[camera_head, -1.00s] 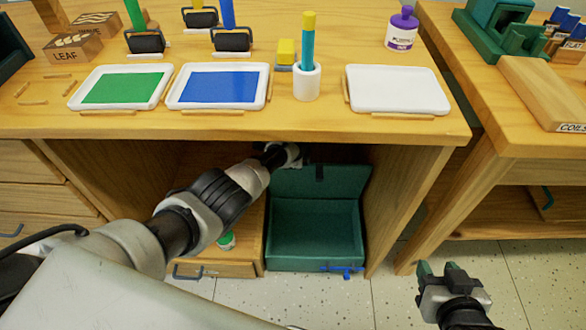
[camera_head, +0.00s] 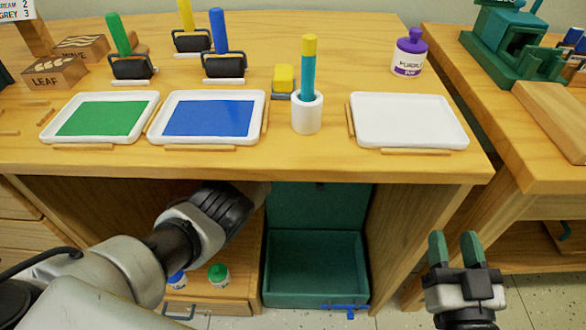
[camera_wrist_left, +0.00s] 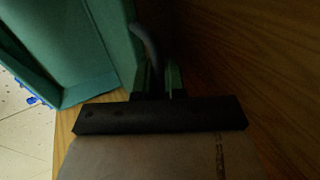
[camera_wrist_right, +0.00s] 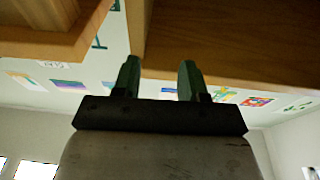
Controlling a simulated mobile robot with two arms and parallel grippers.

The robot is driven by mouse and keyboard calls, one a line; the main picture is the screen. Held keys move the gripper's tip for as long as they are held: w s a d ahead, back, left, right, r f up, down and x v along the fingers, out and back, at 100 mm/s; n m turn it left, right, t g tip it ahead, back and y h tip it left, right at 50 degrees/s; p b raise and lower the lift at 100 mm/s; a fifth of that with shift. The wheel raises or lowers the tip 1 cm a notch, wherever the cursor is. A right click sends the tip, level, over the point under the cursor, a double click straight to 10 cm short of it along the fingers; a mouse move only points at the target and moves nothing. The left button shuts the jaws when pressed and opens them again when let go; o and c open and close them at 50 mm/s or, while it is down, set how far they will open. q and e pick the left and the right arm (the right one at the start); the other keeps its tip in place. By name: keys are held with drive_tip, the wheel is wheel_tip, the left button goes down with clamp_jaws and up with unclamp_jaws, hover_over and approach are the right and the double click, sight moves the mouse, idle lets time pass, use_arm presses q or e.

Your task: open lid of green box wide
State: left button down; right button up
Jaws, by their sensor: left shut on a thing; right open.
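The green box (camera_head: 315,265) stands in the open bay under the table. Its lid (camera_head: 318,207) stands up steeply at the back of the box, its top hidden by the tabletop, and the inside of the box shows empty. My left arm reaches under the table, and its gripper is hidden in the head view. In the left wrist view my left gripper (camera_wrist_left: 158,78) is shut at a grey curved piece (camera_wrist_left: 147,45) beside the green lid; the exact contact is dark. My right gripper (camera_head: 456,247) is open and empty, right of the bay; it also shows in the right wrist view (camera_wrist_right: 160,78).
The tabletop (camera_head: 300,165) overhangs the bay, with a wooden side panel (camera_head: 410,235) close right of the box. Paint jars (camera_head: 218,274) stand on the low shelf left of it.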

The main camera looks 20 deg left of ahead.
use_arm(q)
drive_tip(key=c, duration=1.2)
unclamp_jaws()
drive_tip(key=shift+r, duration=0.1)
